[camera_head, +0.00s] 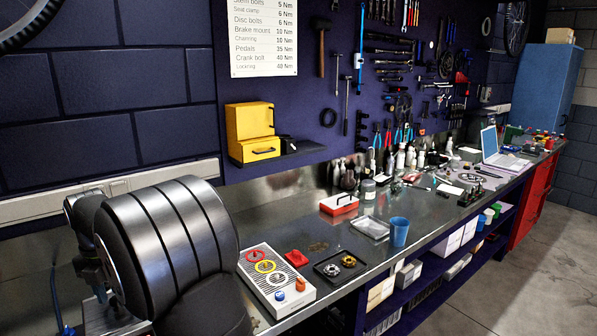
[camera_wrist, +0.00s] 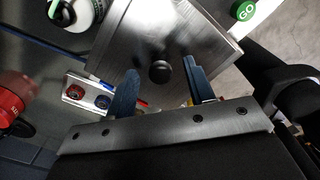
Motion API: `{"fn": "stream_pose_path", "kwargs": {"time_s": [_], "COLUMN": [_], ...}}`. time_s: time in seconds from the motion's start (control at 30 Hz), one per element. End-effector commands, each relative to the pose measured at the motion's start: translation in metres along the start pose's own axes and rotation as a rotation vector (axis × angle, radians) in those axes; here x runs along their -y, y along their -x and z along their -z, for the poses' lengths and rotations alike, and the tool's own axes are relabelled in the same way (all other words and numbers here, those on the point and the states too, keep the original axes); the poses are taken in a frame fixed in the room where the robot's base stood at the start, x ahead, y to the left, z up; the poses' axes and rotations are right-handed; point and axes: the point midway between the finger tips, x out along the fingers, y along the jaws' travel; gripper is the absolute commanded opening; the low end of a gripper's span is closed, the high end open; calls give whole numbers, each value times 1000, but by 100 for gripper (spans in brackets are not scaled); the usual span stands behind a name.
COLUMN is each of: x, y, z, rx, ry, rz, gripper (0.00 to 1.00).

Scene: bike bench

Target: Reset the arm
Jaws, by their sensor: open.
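My gripper (camera_wrist: 160,66) shows in the wrist view with its two blue-grey fingers spread apart. Nothing is held between them. Beyond the fingers is a brushed metal panel (camera_wrist: 190,30) with a dark round knob (camera_wrist: 160,72), seen in the gap between the fingertips. I cannot tell whether the fingers touch anything. In the head view my arm fills the lower left, and my gripper cannot be made out there.
The metal bench (camera_head: 330,245) holds a panel with coloured rings (camera_head: 272,275), a black tray (camera_head: 341,267), a blue cup (camera_head: 399,231) and a red box (camera_head: 339,204). A yellow case (camera_head: 250,132) sits by the wall. The wrist view shows a green GO button (camera_wrist: 243,10).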

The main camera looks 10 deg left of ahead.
Motion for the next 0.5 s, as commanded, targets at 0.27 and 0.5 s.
{"fn": "stream_pose_path", "kwargs": {"time_s": [0.27, 0.5], "x": [0, 0], "y": [-3, 0], "z": [0, 0], "rx": [0, 1], "ry": [0, 0], "rz": [0, -1], "gripper": [49, 49]}}
